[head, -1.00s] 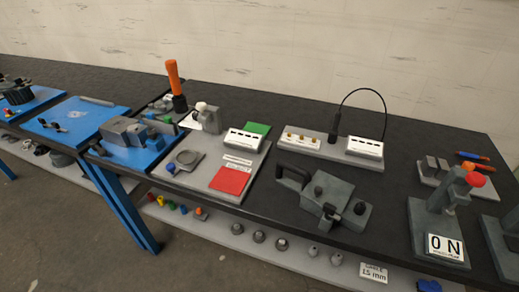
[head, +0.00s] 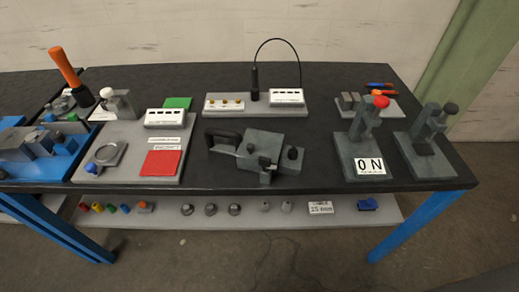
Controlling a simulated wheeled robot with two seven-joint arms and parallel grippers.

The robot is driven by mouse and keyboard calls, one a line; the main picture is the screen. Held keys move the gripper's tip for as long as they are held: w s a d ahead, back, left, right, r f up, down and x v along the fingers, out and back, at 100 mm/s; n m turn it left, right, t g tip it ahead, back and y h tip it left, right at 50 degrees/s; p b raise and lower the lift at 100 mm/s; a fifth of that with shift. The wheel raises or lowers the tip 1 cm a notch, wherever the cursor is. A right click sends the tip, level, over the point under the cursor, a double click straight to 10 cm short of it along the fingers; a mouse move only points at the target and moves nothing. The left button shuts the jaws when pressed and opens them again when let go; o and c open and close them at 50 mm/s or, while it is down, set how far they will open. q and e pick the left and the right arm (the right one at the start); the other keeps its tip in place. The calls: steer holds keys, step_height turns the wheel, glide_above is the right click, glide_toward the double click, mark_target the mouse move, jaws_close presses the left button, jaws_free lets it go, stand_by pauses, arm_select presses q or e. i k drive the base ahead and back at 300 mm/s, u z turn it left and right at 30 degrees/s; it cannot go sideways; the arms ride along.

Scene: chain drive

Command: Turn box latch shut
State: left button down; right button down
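I cannot tell for certain that this is the box with the latch, or how far the latch is turned. Neither of my grippers shows in the head view.
Left of the fixture is a grey board (head: 132,168) with red and green squares. Behind it is a panel (head: 235,110) with a cable. Right of it stand an upright fixture marked "0 N" (head: 358,145) and a similar one (head: 425,145). Bare black bench (head: 320,165) lies between.

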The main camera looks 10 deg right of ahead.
mark_target(265, 161)
steer(key=z, duration=0.45)
steer(key=k, duration=0.9)
steer(key=z, duration=0.3)
